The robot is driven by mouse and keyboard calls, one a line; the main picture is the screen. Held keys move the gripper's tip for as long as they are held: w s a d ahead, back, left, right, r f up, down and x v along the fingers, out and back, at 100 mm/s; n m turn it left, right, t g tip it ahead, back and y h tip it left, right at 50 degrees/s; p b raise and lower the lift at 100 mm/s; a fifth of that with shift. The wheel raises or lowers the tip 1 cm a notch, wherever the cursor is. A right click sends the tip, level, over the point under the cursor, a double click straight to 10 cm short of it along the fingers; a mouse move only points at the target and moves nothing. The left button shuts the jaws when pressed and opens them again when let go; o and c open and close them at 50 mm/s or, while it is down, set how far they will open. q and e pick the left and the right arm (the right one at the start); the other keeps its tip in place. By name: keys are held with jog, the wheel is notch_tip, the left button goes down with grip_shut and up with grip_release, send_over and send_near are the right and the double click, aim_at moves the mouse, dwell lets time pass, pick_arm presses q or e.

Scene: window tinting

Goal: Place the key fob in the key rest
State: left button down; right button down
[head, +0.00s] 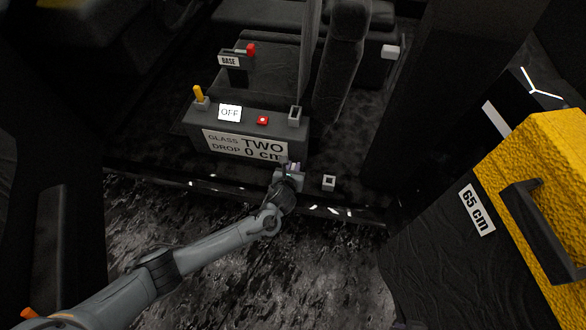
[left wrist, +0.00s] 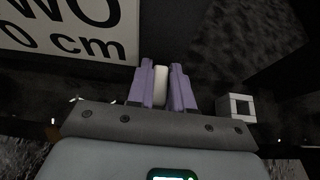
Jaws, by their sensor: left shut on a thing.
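My left gripper (head: 292,169) is in front of the right part of the lettered console panel in the head view. In the left wrist view its purple fingers (left wrist: 162,88) are shut on a pale, upright, rounded piece, the key fob (left wrist: 160,86). Most of the fob is hidden by the fingers. A small white square holder with a dark opening (head: 328,183) stands to the right of the gripper, apart from it. It also shows in the left wrist view (left wrist: 238,108). A similar grey holder (head: 295,113) is on the console top. I cannot tell which is the key rest.
The console (head: 245,142) carries an OFF sign (head: 230,113), a red button (head: 262,120) and a yellow lever (head: 199,93). A seat (head: 342,75) stands behind it. A large dark and yellow case marked 65 cm (head: 477,209) fills the right side.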

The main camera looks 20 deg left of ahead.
pick_arm(q)
jog(key=shift+w, duration=0.1)
jog(key=c, duration=1)
grip_release()
jog(key=shift+f, duration=0.1)
jog(key=shift+s+r, duration=0.2)
jog(key=shift+r, duration=0.15)
jog(key=shift+p+v, duration=3.85)
jog(key=shift+v, duration=1.95)
jog(key=shift+f, duration=0.1)
